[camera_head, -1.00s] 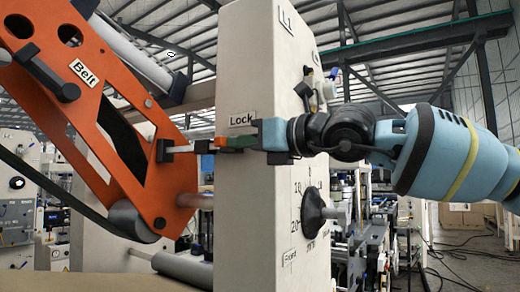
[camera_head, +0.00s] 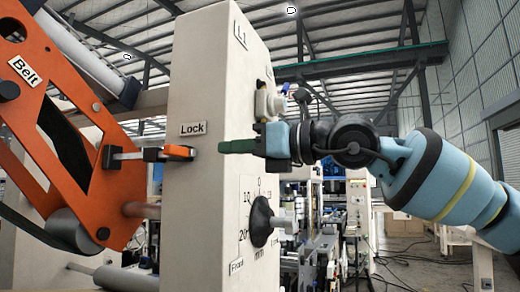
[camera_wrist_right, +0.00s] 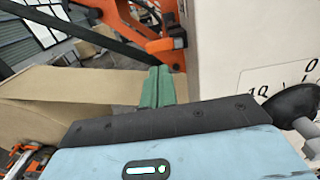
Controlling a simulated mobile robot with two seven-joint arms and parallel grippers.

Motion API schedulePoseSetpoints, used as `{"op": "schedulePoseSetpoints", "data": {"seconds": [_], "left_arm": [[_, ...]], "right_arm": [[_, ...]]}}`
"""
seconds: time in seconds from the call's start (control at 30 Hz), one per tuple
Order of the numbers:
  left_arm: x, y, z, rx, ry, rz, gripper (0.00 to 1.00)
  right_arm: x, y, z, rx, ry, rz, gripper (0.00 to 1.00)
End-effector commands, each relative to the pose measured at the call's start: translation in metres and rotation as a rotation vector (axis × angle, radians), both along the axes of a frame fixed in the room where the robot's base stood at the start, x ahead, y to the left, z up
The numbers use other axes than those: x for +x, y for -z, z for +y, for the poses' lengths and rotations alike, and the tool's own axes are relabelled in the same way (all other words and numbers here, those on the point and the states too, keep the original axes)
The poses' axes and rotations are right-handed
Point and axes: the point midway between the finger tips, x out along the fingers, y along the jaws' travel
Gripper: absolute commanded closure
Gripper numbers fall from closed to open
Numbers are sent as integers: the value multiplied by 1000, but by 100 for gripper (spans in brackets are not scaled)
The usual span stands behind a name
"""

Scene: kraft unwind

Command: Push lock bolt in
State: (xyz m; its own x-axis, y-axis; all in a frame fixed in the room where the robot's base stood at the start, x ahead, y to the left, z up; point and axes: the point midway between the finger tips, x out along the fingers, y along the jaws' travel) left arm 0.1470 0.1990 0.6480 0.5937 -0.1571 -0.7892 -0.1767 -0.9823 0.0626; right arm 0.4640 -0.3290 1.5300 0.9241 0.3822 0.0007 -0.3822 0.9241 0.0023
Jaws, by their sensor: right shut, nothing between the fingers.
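The lock bolt (camera_head: 150,154) lies level below the "Lock" label (camera_head: 193,129). It has a black end at the orange arm plate (camera_head: 75,140), a pale shaft and an orange end over the left part of the cream panel (camera_head: 205,200). The orange end (camera_wrist_right: 165,45) also shows in the right wrist view, beyond the fingertips. My right gripper (camera_head: 238,146) has green fingers pressed together and empty. It is level with the bolt, to its right, with a clear gap between them. The fingers also show in the right wrist view (camera_wrist_right: 158,87). My left gripper is out of view.
A black knob (camera_head: 262,221) with a numbered dial sticks out of the panel below my right gripper. A white fitting (camera_head: 270,103) sits above it. The "Belt" label (camera_head: 23,70) is on the orange plate.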

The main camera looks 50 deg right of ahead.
Motion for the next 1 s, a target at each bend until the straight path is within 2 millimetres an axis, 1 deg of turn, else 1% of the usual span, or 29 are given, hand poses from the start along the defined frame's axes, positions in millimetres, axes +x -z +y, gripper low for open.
{"op": "schedulePoseSetpoints", "data": {"seconds": [0.03,0.2,0.4,0.57,1.0], "left_arm": [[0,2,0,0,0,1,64],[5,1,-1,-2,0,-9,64],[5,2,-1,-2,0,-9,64],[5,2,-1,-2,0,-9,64],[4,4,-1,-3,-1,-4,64]], "right_arm": [[-8,0,-3,2,-1,-3,100],[-29,0,-12,1,-1,-3,100],[-42,0,-17,1,0,-1,100],[-46,-1,-18,0,0,-1,100],[-45,-1,-18,-1,0,-1,100]]}}
